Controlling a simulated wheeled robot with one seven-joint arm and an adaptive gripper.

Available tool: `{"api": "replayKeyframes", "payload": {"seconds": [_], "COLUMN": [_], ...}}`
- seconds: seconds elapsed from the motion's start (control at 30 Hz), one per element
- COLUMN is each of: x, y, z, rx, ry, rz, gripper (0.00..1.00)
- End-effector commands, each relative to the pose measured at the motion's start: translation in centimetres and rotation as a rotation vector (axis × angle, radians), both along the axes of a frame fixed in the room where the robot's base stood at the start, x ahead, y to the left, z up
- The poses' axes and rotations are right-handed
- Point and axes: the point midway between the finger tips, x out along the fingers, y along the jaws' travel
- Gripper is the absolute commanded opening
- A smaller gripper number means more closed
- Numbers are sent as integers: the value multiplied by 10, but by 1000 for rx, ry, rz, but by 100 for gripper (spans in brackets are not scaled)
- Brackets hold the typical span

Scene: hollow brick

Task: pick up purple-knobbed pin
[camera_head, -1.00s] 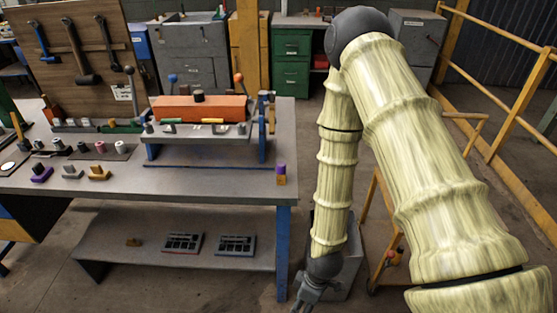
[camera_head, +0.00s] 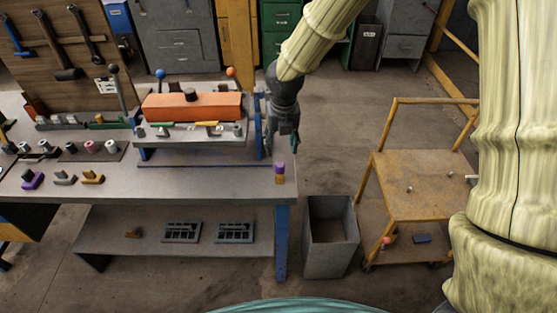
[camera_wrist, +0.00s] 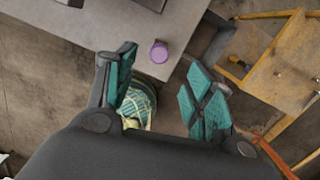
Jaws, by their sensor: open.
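The purple-knobbed pin (camera_head: 280,168) stands upright near the right front corner of the grey workbench (camera_head: 200,182), with a purple top over a tan lower part. In the wrist view its round purple knob (camera_wrist: 159,52) shows from above, ahead of the fingers and near the bench edge. My gripper (camera_head: 284,145) hangs by the bench's right end, above and behind the pin in the head view. In the wrist view its teal-padded fingers (camera_wrist: 165,85) are spread wide with nothing held. The pin is apart from them.
A fixture with an orange block (camera_head: 192,107) stands on the bench, left of my gripper. Small knobbed parts, one purple (camera_head: 33,180), lie farther left. A grey bin (camera_head: 330,235) and a yellow cart (camera_head: 415,185) stand right of the bench. The bench around the pin is clear.

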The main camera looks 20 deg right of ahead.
Motion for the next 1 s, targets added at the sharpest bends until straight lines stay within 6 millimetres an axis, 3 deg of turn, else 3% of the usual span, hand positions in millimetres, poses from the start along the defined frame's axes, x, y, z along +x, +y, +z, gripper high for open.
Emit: {"api": "replayKeyframes", "payload": {"seconds": [0.13, 0.5, 0.77, 1.0], "x": [4, 8, 8, 4], "y": [-1, -2, -3, -1], "z": [3, -39, -50, -73], "rx": [-18, -18, -18, -17], "ry": [-4, -4, -5, -4], "rz": [45, 43, 41, 42], "gripper": [53, 53, 53, 53]}}
